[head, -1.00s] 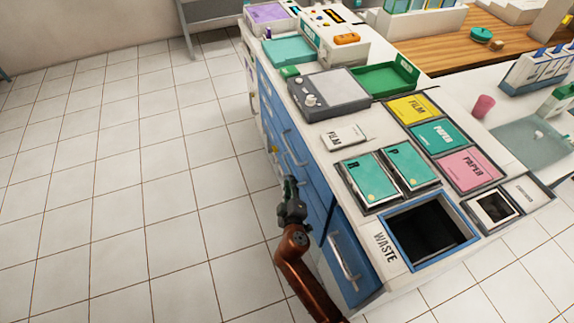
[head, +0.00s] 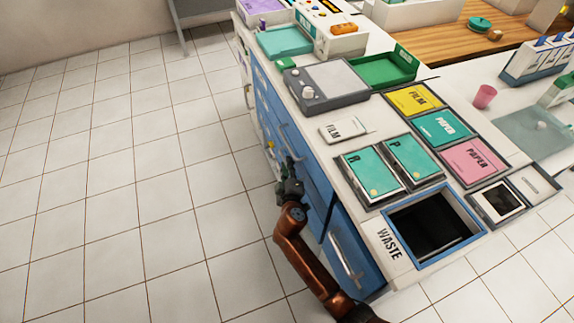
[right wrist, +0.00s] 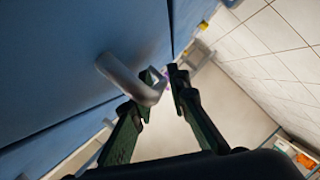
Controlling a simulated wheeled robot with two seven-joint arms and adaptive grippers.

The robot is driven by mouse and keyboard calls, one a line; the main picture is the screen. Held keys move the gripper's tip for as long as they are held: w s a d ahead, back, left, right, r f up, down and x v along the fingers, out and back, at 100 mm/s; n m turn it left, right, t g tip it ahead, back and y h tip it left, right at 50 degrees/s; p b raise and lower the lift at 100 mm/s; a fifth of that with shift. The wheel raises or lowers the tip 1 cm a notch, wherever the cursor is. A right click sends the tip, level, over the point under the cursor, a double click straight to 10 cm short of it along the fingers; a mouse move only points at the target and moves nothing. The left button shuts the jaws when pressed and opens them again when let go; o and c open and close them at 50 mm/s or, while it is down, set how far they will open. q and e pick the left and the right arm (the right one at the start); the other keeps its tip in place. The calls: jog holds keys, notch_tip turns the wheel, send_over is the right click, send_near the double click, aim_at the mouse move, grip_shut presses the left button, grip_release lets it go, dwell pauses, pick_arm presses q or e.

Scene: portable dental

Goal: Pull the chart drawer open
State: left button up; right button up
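The blue cabinet's side has several drawer fronts with metal bar handles; no label shows which is the chart drawer. My right gripper (head: 290,170) is beside a blue drawer front (head: 312,172) and its handle (head: 288,140) in the head view. In the right wrist view, my right gripper (right wrist: 165,72) has its fingers apart with a gap between the tips. The grey handle (right wrist: 128,75) on the blue front (right wrist: 70,60) overlaps the left finger. I cannot tell if they touch. The drawer front looks closed. My left gripper is out of view.
Another blue front with a handle (head: 345,262) is below the waste opening (head: 432,225). The counter (head: 335,112) holds teal cases (head: 368,172), a grey device (head: 325,85) and a green tray (head: 385,70). Tiled floor (head: 130,190) to the left is clear.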

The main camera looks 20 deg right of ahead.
jog(key=shift+c, duration=0.5)
grip_shut()
